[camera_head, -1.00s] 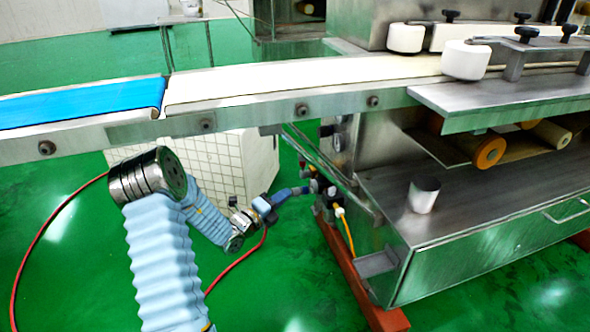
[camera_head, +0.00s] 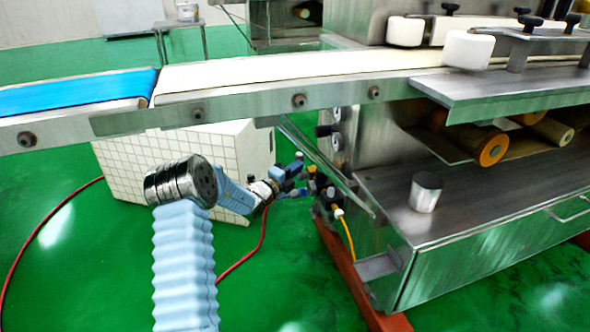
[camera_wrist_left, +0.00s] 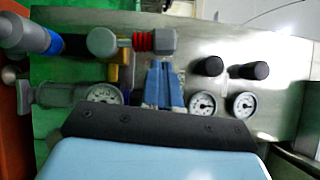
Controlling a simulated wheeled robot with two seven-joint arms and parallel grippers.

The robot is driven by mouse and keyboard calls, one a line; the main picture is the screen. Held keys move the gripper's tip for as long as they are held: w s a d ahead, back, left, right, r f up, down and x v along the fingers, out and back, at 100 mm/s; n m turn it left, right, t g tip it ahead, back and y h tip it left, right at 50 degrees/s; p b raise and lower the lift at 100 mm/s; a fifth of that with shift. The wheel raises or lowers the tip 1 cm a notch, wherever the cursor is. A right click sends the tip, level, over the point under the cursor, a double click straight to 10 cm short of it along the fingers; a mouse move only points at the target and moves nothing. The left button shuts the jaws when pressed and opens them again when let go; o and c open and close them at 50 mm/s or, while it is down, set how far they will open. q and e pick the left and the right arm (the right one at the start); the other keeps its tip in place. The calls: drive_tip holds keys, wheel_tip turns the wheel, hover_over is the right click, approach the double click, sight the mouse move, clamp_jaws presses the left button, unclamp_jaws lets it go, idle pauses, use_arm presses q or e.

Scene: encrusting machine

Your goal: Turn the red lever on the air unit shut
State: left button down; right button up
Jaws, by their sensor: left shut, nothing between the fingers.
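The air unit (camera_head: 327,192) sits low on the machine's left side, with small dark, yellow and blue parts. In the left wrist view, a red ribbed part (camera_wrist_left: 143,41) lies between a grey round-ended body (camera_wrist_left: 102,42) and a grey block (camera_wrist_left: 160,40); I take it for the red lever, though its full shape is hidden. My left gripper (camera_head: 299,165) is at the unit's upper left. Its blue fingers (camera_wrist_left: 163,68) are shut and empty, with their tips just below the grey block; I cannot tell whether they touch. My right gripper is out of view.
Pressure gauges (camera_wrist_left: 203,104) and black knobs (camera_wrist_left: 250,71) are close to the fingers. The conveyor (camera_head: 300,100) runs above my arm. A white tiled box (camera_head: 125,168) stands behind it. A red hose (camera_head: 50,214) lies on the open green floor.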

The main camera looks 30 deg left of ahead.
use_arm(q)
drive_tip(key=shift+w+a, duration=0.25)
drive_tip(key=shift+w, duration=0.05)
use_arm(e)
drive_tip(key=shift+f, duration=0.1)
use_arm(q)
drive_tip(key=shift+r, duration=0.1)
